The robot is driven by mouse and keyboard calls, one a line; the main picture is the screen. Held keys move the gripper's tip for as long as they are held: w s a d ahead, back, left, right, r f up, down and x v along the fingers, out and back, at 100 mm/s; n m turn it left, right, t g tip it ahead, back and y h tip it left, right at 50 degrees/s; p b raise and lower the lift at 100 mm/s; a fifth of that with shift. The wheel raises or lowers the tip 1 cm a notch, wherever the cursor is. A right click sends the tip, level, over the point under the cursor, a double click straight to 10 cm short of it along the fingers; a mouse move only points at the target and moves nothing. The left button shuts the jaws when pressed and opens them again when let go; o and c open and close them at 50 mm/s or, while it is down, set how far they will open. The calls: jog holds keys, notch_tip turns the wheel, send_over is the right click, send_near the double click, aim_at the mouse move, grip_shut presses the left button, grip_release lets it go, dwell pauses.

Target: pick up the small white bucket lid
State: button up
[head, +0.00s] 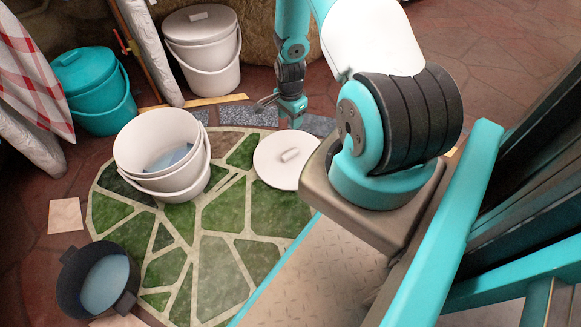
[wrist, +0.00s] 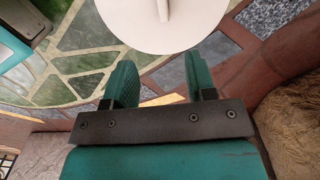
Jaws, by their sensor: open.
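The small white bucket lid (head: 272,171) is a round disc with a short bar handle on top. It lies flat at the upper right edge of the green mosaic in the head view. In the wrist view the lid (wrist: 185,35) fills the top middle, its handle in line with the gap between my fingers. My gripper (head: 281,112) is open and empty, just behind the lid in the head view. In the wrist view my gripper (wrist: 158,65) has both green fingers apart, short of the handle.
An open white bucket (head: 163,185) stands left of the lid with something blue inside. The green mosaic (head: 222,262) is clear in front of the lid.

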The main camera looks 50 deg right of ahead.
jog(key=b, duration=0.7)
send_over(290, 153)
jog(key=f, duration=1.2)
jog(key=shift+s+f, duration=0.2)
jog(key=shift+s, duration=0.2)
jog(key=f+b, duration=0.1)
jog(key=f, duration=0.1)
jog(key=f+b, duration=0.4)
jog(key=shift+w+d, duration=0.15)
jog(key=shift+w, duration=0.25)
jog(key=shift+r, duration=0.1)
grip_shut()
